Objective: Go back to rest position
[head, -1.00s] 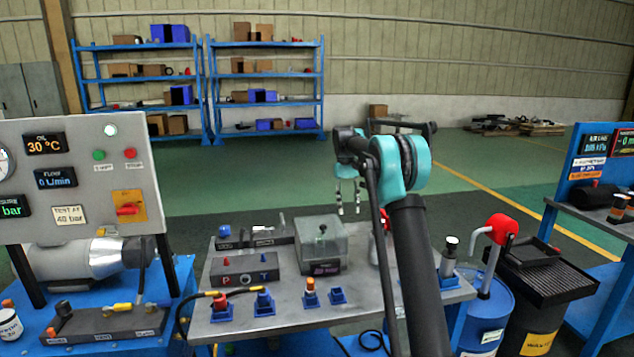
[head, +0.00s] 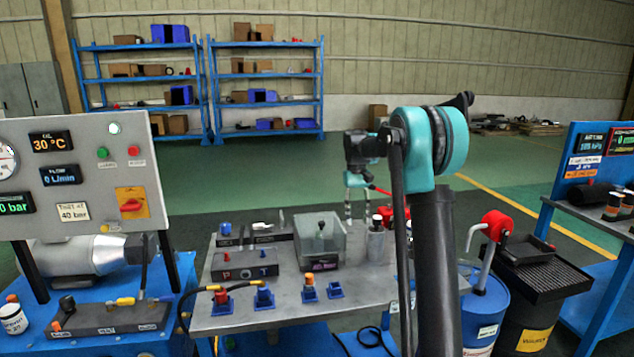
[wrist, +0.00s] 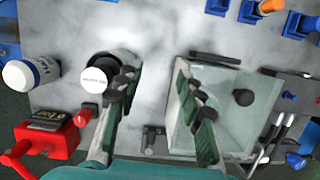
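My gripper (head: 358,222) hangs above the grey bench top (head: 240,318) in the head view, fingers pointing down. In the wrist view my gripper (wrist: 157,82) has its two fingers well apart, with bare bench top between them, and it holds nothing. A clear-lidded box (head: 325,240) stands beside it to the left; in the wrist view the box (wrist: 235,105) is partly behind the right finger. A grey bottle (head: 376,243) stands just right of the fingers; a white-capped black one (wrist: 98,85) shows beside the left finger.
A red box with a handle (wrist: 45,140) lies near the bottles. A port block (head: 245,264) and several blue holders (head: 264,303) occupy the bench's left and front. A gauge panel (head: 85,180) stands left; a blue drum (head: 487,320) stands right. Open floor lies behind.

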